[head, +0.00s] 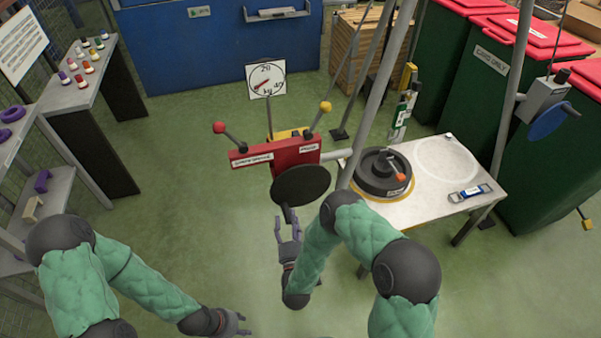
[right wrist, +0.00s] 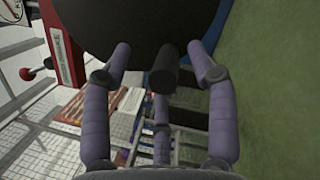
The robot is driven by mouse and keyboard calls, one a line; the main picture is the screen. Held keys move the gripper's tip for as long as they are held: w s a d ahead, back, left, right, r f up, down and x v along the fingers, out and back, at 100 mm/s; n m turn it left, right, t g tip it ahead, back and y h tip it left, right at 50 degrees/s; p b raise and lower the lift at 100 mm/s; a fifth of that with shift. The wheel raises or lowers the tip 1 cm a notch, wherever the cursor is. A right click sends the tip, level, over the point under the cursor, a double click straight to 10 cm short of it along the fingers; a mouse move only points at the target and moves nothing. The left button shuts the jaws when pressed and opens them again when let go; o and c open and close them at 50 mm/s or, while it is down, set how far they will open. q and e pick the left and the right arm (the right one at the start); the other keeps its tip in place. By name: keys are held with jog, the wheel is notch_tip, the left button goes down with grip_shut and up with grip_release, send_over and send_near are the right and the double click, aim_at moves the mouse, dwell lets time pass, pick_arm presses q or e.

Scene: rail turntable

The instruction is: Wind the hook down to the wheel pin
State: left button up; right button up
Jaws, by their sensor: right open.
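A black wheel (head: 383,177) with an orange-tipped pin (head: 400,177) lies on the white table. A red winch-like box (head: 275,154) carries a black crank disc (head: 300,184) on its front, with a black handle knob (head: 286,213) hanging from it. My right gripper (head: 287,228) is open just below the knob. In the right wrist view, the knob (right wrist: 164,77) lies between the spread fingers, and I cannot tell whether they touch it. My left gripper (head: 243,324) is low at the bottom, apparently open and empty. I cannot make out the hook.
Grey poles (head: 378,85) rise beside the wheel. A bottle opener-like tool (head: 469,193) and a pale ring mark are on the white table (head: 425,207). A blue disc winch (head: 548,119) hangs at right. Green bins (head: 490,95) stand behind; shelves (head: 85,95) at left. Floor between is clear.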

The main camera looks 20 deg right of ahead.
jog(key=s, duration=0.6)
dwell(0.5)
jog(key=shift+s, duration=0.1)
jog(key=w+m+g+y+p, duration=0.1)
jog(key=w+g+y+p, duration=0.1)
jog(key=w, duration=0.1)
jog(key=w+m+g+y+p, duration=0.1)
jog(key=w+g, duration=0.1)
jog(key=w, duration=0.1)
jog(key=shift+w+y+p, duration=0.15)
jog(key=shift+y+p, duration=0.2)
jog(key=shift+y, duration=0.05)
jog(key=shift+b+x, duration=0.35)
jog(key=shift+x, duration=0.5)
